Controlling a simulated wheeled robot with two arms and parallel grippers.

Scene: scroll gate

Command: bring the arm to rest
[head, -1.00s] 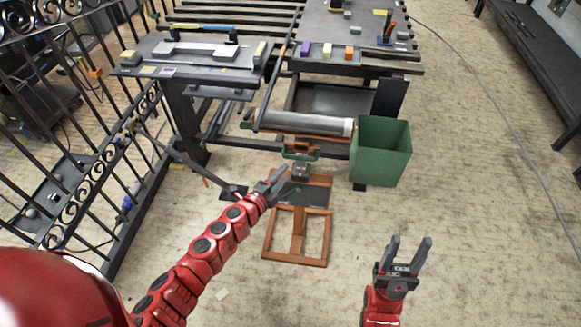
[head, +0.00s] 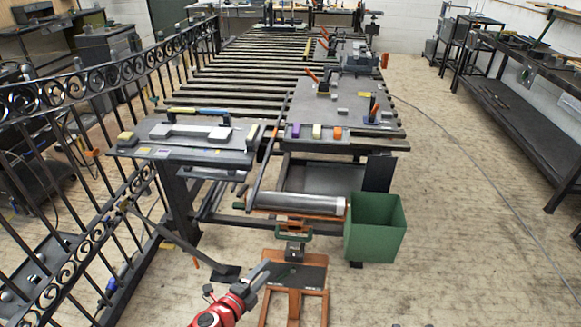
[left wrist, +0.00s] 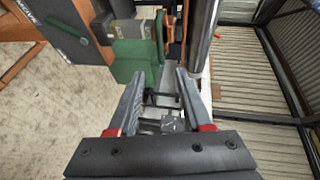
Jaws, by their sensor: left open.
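My left gripper (head: 262,278) is in the lower middle of the head view, beside the orange stand (head: 292,291). Its jaws are open and hold nothing. In the left wrist view the two fingers (left wrist: 158,82) stand apart, with a green part (left wrist: 135,62) and a grey block (left wrist: 130,28) beyond them. I cannot tell how far these are from the fingertips. Most of my left arm is below the head view's edge. My right gripper is out of the head view.
A green bin (head: 375,235) stands right of the stand. A metal roller (head: 297,203) lies behind the stand, below the workbench (head: 330,95). A black scrolled fence (head: 90,83) runs along the left. The floor to the right (head: 470,250) is mostly clear.

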